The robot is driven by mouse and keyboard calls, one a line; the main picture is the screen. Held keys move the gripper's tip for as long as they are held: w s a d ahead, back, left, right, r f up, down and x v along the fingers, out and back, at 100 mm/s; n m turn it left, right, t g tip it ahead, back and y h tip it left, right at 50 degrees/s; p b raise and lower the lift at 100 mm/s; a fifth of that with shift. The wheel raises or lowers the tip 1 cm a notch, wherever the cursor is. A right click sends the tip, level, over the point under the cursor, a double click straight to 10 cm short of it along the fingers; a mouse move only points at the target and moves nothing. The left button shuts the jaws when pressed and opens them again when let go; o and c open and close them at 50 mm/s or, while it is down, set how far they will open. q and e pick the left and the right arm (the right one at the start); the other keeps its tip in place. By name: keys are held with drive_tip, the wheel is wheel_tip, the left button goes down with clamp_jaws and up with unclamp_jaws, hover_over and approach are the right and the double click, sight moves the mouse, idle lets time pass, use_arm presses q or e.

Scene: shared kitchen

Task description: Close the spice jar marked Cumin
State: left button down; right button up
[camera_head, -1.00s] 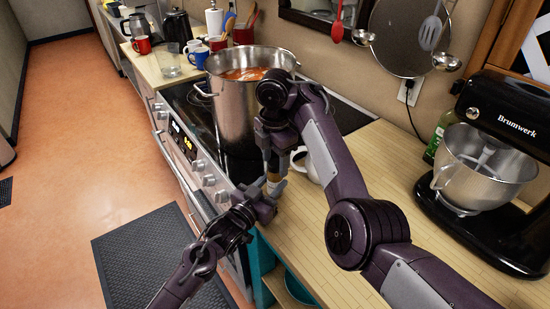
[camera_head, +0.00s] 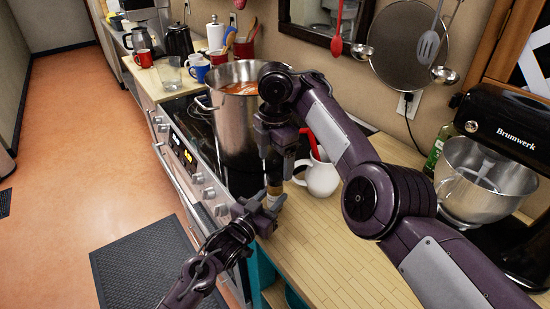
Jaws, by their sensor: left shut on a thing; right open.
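My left gripper (camera_head: 262,206) is shut on a small spice jar (camera_head: 273,190), brown with a pale lower part, near the counter's front edge. The fingers hide much of the jar, and its label cannot be read. My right gripper (camera_head: 275,170) points down just above the jar and is open. At this size I cannot tell whether its fingers touch the jar or whether it has a lid between them.
A large steel pot (camera_head: 233,125) of red food stands on the stove behind the grippers. A white mug (camera_head: 320,178) with a red item stands close to their right. A black stand mixer (camera_head: 500,135) is at the far right. The front wooden counter (camera_head: 335,235) is clear.

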wheel_tip(320, 180, up, 8)
drive_tip(key=shift+f, duration=0.25)
idle(0.4)
use_arm(q)
drive_tip(key=c, duration=0.8)
unclamp_jaws()
drive_tip(key=shift+c, duration=0.2)
drive_tip(key=shift+s, duration=0.1)
use_arm(e)
drive_tip(key=shift+f, duration=0.1)
use_arm(q)
drive_tip(key=shift+s+a+f, duration=0.15)
drive_tip(key=shift+s+a, duration=0.1)
drive_tip(key=b+v, duration=0.1)
drive_tip(key=v, duration=0.6)
drive_tip(key=shift+b, duration=0.3)
use_arm(e)
drive_tip(key=shift+f, duration=0.75)
